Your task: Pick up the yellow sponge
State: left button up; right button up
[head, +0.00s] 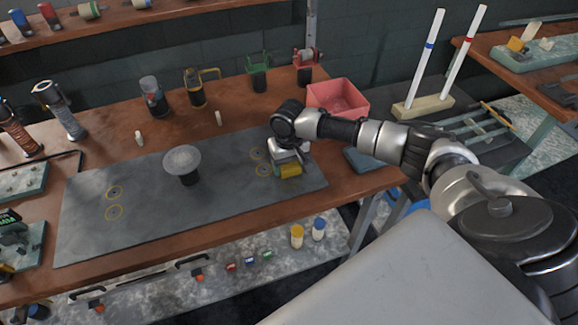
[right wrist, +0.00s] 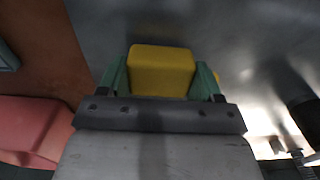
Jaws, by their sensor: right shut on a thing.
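The yellow sponge (head: 289,170) is a small block at the right end of the grey mat in the head view. In the right wrist view the yellow sponge (right wrist: 161,71) sits between the two green fingers. My right gripper (head: 288,163) is shut on it, with one finger at each side (right wrist: 161,78). The sponge is at or close above the mat; I cannot tell whether it touches. My left gripper is not in view.
The grey mat (head: 140,215) carries a dark stand with a round grey top (head: 182,163) left of my right gripper. A pink bin (head: 338,98) stands behind my right forearm and also shows in the wrist view (right wrist: 35,128). Two white rods (head: 427,58) stand upright in a pale base.

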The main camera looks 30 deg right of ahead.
aim_at(292, 164)
jog(key=r, duration=0.3)
jog(key=shift+s+d+r+b, duration=0.3)
jog(key=shift+d+r+b, duration=0.05)
jog(key=shift+r, duration=0.05)
jog(key=s+d+r+b, duration=0.1)
jog(key=s+d+r, duration=0.5)
jog(key=s, duration=0.3)
jog(key=shift+r, duration=0.3)
jog(key=shift+w+d, duration=0.1)
jog(key=o, duration=0.3)
jog(key=shift+c, duration=1.1)
jog(key=shift+w, duration=0.1)
